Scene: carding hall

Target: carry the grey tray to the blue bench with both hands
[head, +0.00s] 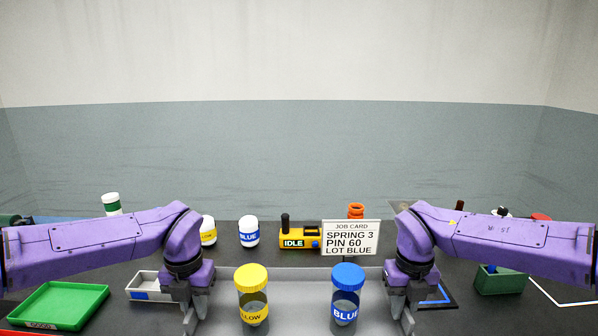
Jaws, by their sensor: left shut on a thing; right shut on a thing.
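The grey tray (292,300) is at the bottom middle of the head view, with its near edge cut off by the frame. A clear jar with a yellow lid (251,279) and a clear jar with a blue lid (347,277) stand upright in it. My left gripper (193,314) is shut on the tray's left end. My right gripper (404,312) is shut on its right end. The fingertips are partly hidden. I cannot make out a blue bench for certain.
A dark worktop (285,257) lies beyond the tray. On it are a green tray (62,304), a white bin (146,284), a yellow device (300,238) reading IDLE, a job card (350,238), white bottles (249,232) and a green box (500,281).

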